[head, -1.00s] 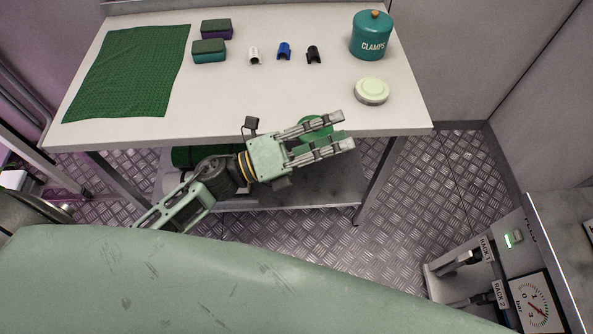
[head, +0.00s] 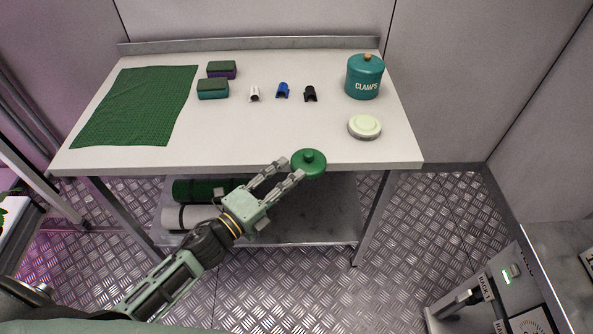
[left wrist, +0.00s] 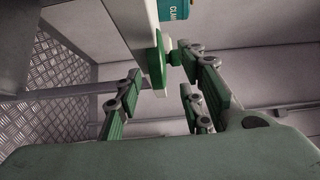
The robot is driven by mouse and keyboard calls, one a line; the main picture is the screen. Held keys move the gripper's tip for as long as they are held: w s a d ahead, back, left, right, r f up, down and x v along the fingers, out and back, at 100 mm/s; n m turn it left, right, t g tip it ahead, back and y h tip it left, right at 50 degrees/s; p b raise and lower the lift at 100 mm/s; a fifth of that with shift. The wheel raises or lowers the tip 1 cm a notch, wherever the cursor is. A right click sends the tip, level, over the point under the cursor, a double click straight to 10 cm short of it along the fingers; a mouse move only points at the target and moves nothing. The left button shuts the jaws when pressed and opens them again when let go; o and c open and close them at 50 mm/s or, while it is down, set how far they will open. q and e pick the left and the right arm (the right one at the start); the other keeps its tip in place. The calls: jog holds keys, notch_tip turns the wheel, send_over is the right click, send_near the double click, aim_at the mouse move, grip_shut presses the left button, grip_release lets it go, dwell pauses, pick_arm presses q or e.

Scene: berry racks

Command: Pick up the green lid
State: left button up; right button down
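The green lid (head: 309,164), a round disc with a knob, lies at the front edge of the white table (head: 240,145), seeming to overhang it slightly. In the left wrist view the lid (left wrist: 156,62) appears nearly edge-on, its knob between the fingers and beyond their tips. My left gripper (head: 291,168) is just left of and in front of the lid, its fingers pointing at it. The fingers (left wrist: 161,72) are spread and empty; whether a tip touches the lid I cannot tell. My right gripper is not in view.
A pale round tin (head: 364,126) and a teal CLAMPS jar (head: 364,78) stand on the right. White (head: 254,93), blue (head: 283,90) and black (head: 310,93) clips, two sponges (head: 213,89) and a green cloth (head: 140,105) lie farther back. The middle front is clear.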

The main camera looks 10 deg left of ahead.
aim_at(306, 158)
pick_arm(q)
jog(key=x, duration=0.2)
jog(key=shift+w+d, duration=0.2)
jog(key=shift+w, duration=0.1)
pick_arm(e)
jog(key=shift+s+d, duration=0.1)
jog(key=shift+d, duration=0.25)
pick_arm(q)
jog(key=c, duration=0.8)
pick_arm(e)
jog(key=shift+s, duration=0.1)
pick_arm(q)
jog(key=shift+f, duration=0.1)
grip_shut()
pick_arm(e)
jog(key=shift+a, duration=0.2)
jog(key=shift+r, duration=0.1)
